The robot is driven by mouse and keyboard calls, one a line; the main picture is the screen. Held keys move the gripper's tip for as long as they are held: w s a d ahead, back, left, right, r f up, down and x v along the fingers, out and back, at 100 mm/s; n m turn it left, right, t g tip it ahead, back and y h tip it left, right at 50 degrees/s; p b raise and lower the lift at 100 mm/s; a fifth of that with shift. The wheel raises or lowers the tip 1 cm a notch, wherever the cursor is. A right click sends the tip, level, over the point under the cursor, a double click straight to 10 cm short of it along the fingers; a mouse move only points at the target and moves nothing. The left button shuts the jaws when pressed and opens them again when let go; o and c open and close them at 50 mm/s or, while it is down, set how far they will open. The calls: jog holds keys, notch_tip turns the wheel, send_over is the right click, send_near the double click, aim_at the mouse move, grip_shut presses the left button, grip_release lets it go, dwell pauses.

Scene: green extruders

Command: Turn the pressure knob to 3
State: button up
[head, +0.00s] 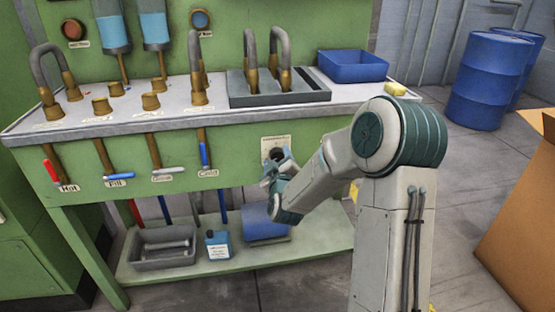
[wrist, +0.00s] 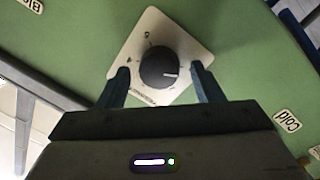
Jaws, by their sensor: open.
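The pressure knob (wrist: 158,66) is a round dark dial on a light square plate (wrist: 153,22), mounted on the green front panel. In the wrist view its pale mark points right, toward the right finger; the plate's numbers are too small to read surely. My gripper (wrist: 160,72) is open, with one finger on each side of the knob. Contact between fingers and knob cannot be told. In the head view my gripper (head: 274,172) is at the panel and partly hides the knob (head: 275,154) below the plate's upper part (head: 276,141).
Several tap levers, such as the blue-handled one (head: 205,155), hang left of my gripper. The counter edge (head: 250,113) runs above it. A lower shelf (head: 190,268) holds a grey tray (head: 150,258), a bottle (head: 218,245) and a blue container (head: 262,222). A cardboard box (head: 520,210) stands right.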

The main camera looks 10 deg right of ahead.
jog(key=c, duration=1)
jog(key=shift+o, duration=0.2)
jog(key=m+b, duration=0.4)
jog(key=shift+d+m, duration=0.1)
jog(key=shift+m, duration=0.3)
jog(key=m+b, duration=0.1)
jog(key=m, duration=0.1)
jog(key=m+b, duration=0.2)
jog(key=m, duration=0.1)
jog(key=shift+d+g+y+b, duration=0.1)
jog(key=shift+g+y+b, duration=0.2)
jog(key=shift+g, duration=0.1)
jog(key=m+b, duration=0.2)
jog(key=m, duration=0.1)
jog(key=shift+d, duration=0.1)
jog(key=m+y+b, duration=0.1)
jog(key=m, duration=0.2)
jog(key=shift+d+m+b, duration=0.1)
jog(key=shift+m+b, duration=0.25)
jog(key=shift+m, duration=0.05)
jog(key=m, duration=0.5)
jog(key=shift+y, duration=0.3)
jog(key=shift+d+m, duration=0.1)
jog(key=shift+m, duration=0.4)
